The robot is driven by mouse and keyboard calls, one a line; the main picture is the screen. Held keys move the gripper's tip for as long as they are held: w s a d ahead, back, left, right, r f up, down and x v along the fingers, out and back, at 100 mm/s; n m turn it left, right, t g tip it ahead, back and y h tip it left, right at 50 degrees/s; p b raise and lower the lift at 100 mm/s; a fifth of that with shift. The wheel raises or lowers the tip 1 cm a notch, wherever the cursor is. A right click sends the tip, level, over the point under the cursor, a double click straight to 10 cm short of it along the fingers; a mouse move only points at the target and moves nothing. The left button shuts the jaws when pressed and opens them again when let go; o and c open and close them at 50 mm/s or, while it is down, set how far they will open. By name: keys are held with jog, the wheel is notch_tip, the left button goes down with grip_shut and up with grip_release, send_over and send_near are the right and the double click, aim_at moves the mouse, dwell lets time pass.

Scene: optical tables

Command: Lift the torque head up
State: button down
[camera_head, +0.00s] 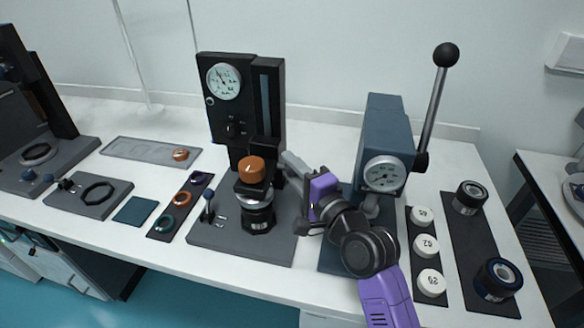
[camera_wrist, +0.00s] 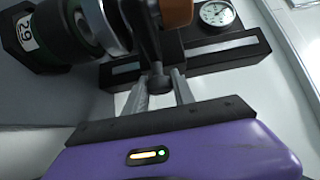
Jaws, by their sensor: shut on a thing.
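The torque head (camera_head: 264,149) is a black carriage on the dark column of the middle stand, with an orange knob (camera_head: 251,168) on top and a silver collar (camera_head: 254,192) beneath. A black cylindrical part with a white number label (camera_head: 257,217) stands under the collar; whether they touch I cannot tell. My gripper (camera_head: 287,163) reaches in from the right. In the wrist view its two grey fingers (camera_wrist: 160,82) are shut on a dark, round-ended handle (camera_wrist: 157,76) of the torque head. The orange knob (camera_wrist: 176,12) shows at the top edge there.
The stand's column carries a round dial (camera_head: 223,81). A blue press (camera_head: 385,135) with a long ball-ended lever (camera_head: 436,90) stands close to the right of my arm. Numbered white caps (camera_head: 426,246) lie in a strip beyond it. A small lever (camera_head: 209,203) rises from the base plate.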

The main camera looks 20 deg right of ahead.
notch_tip(320, 180, up, 2)
jog(key=shift+r+p, duration=0.1)
jog(key=shift+p, duration=0.35)
jog(key=c, duration=1.1)
grip_release()
jog(key=shift+s+f, duration=0.1)
jog(key=shift+f, duration=0.1)
jog(key=s, duration=0.2)
jog(key=s+d, duration=0.1)
jog(key=s, duration=0.2)
jog(key=s+b, duration=0.1)
jog(key=s, duration=0.1)
jog(key=shift+s+d, duration=0.15)
jog(key=shift+s, duration=0.1)
jog(key=shift+o, duration=0.2)
